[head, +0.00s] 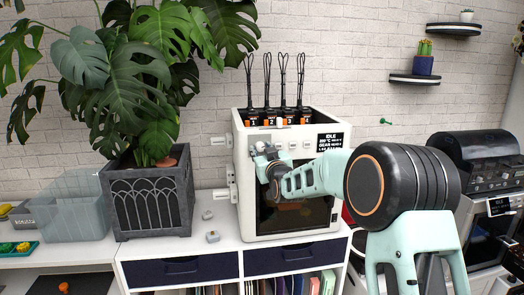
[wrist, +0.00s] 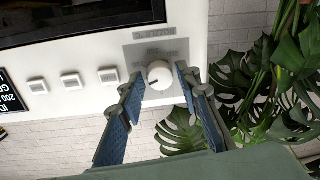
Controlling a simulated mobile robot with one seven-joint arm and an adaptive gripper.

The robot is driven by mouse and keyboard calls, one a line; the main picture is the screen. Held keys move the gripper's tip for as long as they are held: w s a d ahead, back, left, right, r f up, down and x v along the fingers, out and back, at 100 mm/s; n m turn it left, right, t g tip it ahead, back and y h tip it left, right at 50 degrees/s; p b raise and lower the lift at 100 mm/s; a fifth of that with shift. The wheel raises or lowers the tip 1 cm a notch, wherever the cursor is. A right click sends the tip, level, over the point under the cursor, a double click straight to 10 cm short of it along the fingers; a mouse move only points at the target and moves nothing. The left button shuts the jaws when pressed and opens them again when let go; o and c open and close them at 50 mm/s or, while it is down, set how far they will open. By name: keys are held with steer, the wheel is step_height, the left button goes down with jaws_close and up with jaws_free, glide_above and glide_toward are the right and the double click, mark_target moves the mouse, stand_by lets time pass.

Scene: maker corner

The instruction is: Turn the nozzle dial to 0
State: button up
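A white machine (head: 246,215) stands on the cabinet top, with a dark front window. My gripper (wrist: 160,76) is open, with one blue-padded finger on each side of the dial and a visible gap at both.
Several square buttons (wrist: 73,80) and a black display (wrist: 10,95) reading about 200 share the panel. Tools with black loops (head: 283,85) stand on the machine's top. A potted plant (head: 150,195) stands to the left. Small grey pieces (head: 212,236) lie on the cabinet top.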

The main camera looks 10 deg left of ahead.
jaws_close()
steer(key=shift+f+n+b, duration=0.1)
steer(key=shift+n+b, duration=0.2)
steer(key=shift+b, duration=0.55)
steer(key=n+b, duration=0.3)
steer(key=b, duration=0.1)
steer(key=shift+f+n, duration=0.15)
steer(key=shift+n, duration=0.15)
steer(key=n+b, duration=0.5)
steer(key=b, duration=0.1)
steer(key=shift+n+b, duration=0.4)
steer(key=shift+r+n+h+b, duration=0.2)
steer(key=shift+n+b, duration=0.45)
steer(key=shift+n, duration=0.2)
steer(key=shift+r+n+h+b, duration=0.15)
steer(key=shift+n+h+b, duration=0.05)
steer(key=shift+n+b, duration=0.55)
steer(key=shift+n, duration=0.3)
